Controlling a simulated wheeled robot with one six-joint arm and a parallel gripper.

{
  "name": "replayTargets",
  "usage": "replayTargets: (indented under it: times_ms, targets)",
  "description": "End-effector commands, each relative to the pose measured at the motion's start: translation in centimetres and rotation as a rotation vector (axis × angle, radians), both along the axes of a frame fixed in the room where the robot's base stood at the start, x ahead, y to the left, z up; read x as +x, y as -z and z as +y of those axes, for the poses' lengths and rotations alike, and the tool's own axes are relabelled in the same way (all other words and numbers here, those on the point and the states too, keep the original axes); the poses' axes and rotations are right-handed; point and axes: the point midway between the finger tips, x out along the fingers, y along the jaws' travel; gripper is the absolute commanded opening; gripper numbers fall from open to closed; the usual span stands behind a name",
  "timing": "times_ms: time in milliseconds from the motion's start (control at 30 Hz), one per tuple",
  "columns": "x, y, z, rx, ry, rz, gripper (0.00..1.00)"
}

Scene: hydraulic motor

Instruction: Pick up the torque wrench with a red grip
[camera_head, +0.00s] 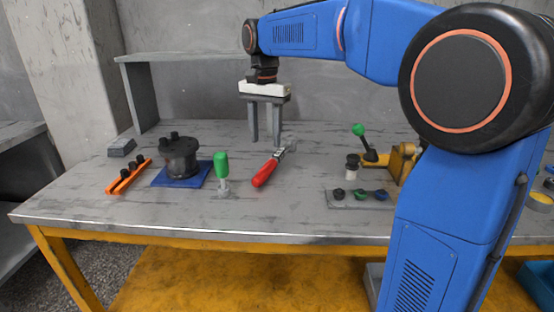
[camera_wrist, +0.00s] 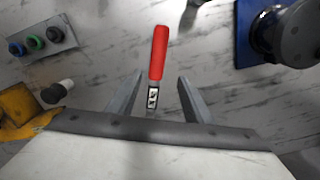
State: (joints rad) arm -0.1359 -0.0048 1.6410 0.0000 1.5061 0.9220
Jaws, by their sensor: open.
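The torque wrench (camera_head: 269,169) lies on the workbench right of the green-handled tool, its red grip toward the front and its metal end toward the back. In the wrist view the red grip (camera_wrist: 159,54) points up and the metal shaft runs down between the fingers. My gripper (camera_head: 264,143) is open above the bench, pointing down, near the wrench's metal end. In the wrist view my gripper (camera_wrist: 158,82) has one finger on each side of the shaft, with gaps. The metal end is partly hidden by the gripper body.
A green-handled tool (camera_head: 222,167) stands left of the wrench. A black motor (camera_head: 180,157) sits on a blue plate (camera_head: 192,182), with an orange rack (camera_head: 129,177) farther left. A plate with knobs (camera_head: 347,202) and a yellow device (camera_head: 401,160) are to the right. Bare bench surrounds the wrench.

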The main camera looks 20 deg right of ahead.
Motion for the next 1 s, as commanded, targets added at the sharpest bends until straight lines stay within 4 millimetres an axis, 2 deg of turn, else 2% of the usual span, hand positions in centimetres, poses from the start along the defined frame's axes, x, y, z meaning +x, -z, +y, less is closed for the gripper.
replayTargets:
  times_ms: [33,200,467,800,1000]
  targets:
    - [-0.1,1.0,0.0,0.000,0.000,0.003,0.46]
    - [0.0,3.3,0.0,0.000,0.000,0.000,0.46]
    - [0.0,4.9,-0.2,0.000,0.000,0.000,0.46]
    - [0.0,9.0,-0.9,0.000,-0.001,0.001,0.46]
    - [0.1,9.6,-0.9,0.000,-0.001,-0.001,0.46]
